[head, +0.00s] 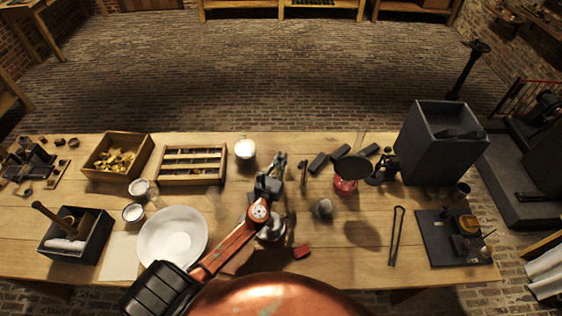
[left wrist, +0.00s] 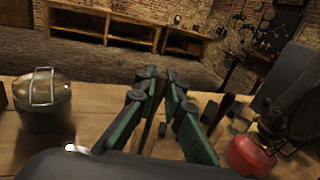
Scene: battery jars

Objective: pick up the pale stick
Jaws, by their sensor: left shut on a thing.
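My left gripper (head: 277,164) is over the middle of the table, with its arm coming in from the lower left. In the left wrist view its two green-sided fingers (left wrist: 160,82) close together at their tips. A thin pale brown strip, which looks like the pale stick (left wrist: 152,128), shows between the fingers, and the gripper is shut on it. Most of the stick is hidden by the fingers, and I cannot make it out clearly in the head view. My right gripper is not in view.
A red-based stand with a dark pan (head: 346,184) and a large grey box (head: 425,160) stand to the right. A slotted wooden tray (head: 192,181), a white-topped jar (head: 245,149) and a white bowl (head: 172,262) are left. Black tongs (head: 397,236) lie right, beside bare wood.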

